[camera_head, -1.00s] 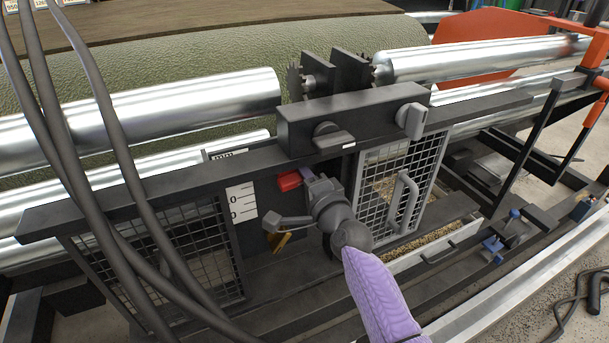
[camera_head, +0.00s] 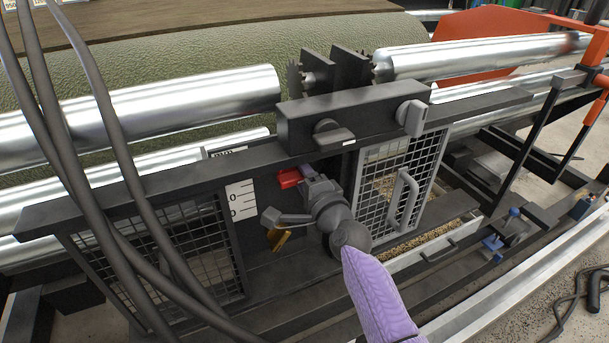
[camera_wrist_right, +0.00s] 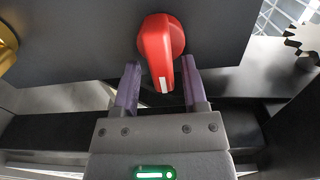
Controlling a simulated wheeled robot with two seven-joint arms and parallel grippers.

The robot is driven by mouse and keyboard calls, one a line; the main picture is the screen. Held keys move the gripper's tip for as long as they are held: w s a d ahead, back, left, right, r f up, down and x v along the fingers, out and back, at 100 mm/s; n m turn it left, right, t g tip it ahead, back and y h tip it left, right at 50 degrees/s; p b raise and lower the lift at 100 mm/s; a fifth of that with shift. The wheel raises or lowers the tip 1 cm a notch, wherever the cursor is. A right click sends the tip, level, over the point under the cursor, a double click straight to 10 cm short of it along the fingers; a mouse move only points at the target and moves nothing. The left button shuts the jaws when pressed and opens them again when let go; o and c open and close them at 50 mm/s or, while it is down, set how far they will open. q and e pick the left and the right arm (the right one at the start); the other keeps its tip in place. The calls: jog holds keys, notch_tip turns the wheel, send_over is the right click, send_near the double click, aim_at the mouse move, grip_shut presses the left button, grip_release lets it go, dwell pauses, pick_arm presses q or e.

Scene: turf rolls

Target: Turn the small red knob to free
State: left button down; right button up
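The small red knob (camera_head: 289,178) sits on a dark panel under the black beam, right of the white scale plate. In the right wrist view the red knob (camera_wrist_right: 161,50) shows large, with a white mark at its lower end. My right gripper (camera_head: 306,172) is close to the knob in the head view. In the wrist view its two purple fingers (camera_wrist_right: 161,80) are apart, one on each side of the knob's lower end, with gaps on both sides. How deep the knob lies between them I cannot tell. My left gripper is not in view.
A black box with two dark knobs (camera_head: 330,135) is above. A mesh door with a grey handle (camera_head: 402,198) stands right of my gripper. A brass-coloured part (camera_head: 279,238) is below the knob. Dark cables (camera_head: 110,130) hang at the left.

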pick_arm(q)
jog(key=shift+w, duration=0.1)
pick_arm(e)
jog(key=shift+r, duration=0.1)
jog(key=shift+s+d+r, duration=0.1)
jog(key=shift+s+d, duration=0.05)
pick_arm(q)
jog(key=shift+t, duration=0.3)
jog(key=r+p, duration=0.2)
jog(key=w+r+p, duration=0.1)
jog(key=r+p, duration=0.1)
pick_arm(e)
jog(key=v, duration=0.9)
jog(key=shift+s, duration=0.25)
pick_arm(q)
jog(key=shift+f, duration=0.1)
